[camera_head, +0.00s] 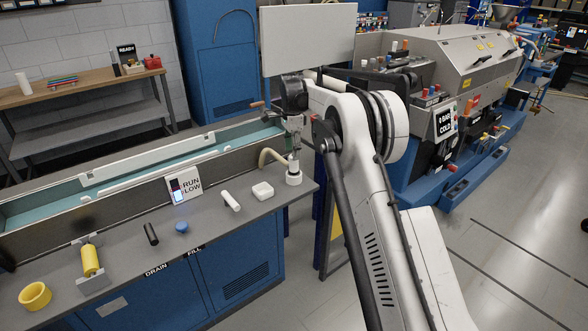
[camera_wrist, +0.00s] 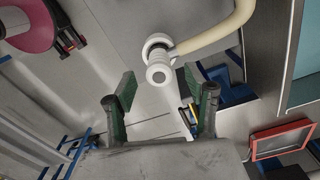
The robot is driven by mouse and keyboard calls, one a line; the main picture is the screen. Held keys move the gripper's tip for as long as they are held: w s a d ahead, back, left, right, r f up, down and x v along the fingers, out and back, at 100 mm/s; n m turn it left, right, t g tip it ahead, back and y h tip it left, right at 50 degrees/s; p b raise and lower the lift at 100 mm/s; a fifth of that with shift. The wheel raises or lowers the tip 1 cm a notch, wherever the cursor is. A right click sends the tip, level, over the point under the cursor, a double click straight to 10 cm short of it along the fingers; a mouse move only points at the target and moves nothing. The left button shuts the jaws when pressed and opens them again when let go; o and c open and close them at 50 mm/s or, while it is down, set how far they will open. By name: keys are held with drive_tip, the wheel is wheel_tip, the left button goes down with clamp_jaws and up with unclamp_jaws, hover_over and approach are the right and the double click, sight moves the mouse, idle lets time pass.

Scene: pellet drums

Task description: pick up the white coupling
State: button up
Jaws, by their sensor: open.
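The white coupling (camera_head: 293,179) is at the right end of the grey bench, with a cream hose (camera_head: 272,155) running to it. In the wrist view the white coupling (camera_wrist: 158,74) shows as a round collar with a shorter, narrower end, and the hose (camera_wrist: 222,32) curves off to the upper right. My gripper (camera_head: 295,143) is just above the coupling in the head view. In the wrist view my gripper (camera_wrist: 160,84) is open, with a green-padded finger on each side. The coupling's near end appears between the fingertips, touching neither finger; its distance in depth is unclear.
On the bench (camera_head: 215,235) lie a white cylinder (camera_head: 231,201), a white block (camera_head: 262,190), a blue knob (camera_head: 182,227), a black cylinder (camera_head: 151,234), a yellow roller (camera_head: 90,260) and a yellow ring (camera_head: 35,295). A sign (camera_head: 184,189) stands behind them. A trough (camera_head: 130,165) runs along the back.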

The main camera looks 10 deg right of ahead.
sight(294, 166)
drive_tip(key=shift+d+f+p, duration=0.2)
drive_tip(key=shift+f, duration=1.7)
drive_tip(key=shift+d+f+p, duration=0.15)
drive_tip(key=shift+f+p, duration=0.05)
drive_tip(key=shift+f, duration=1.7)
clamp_jaws()
drive_tip(key=shift+r, duration=0.1)
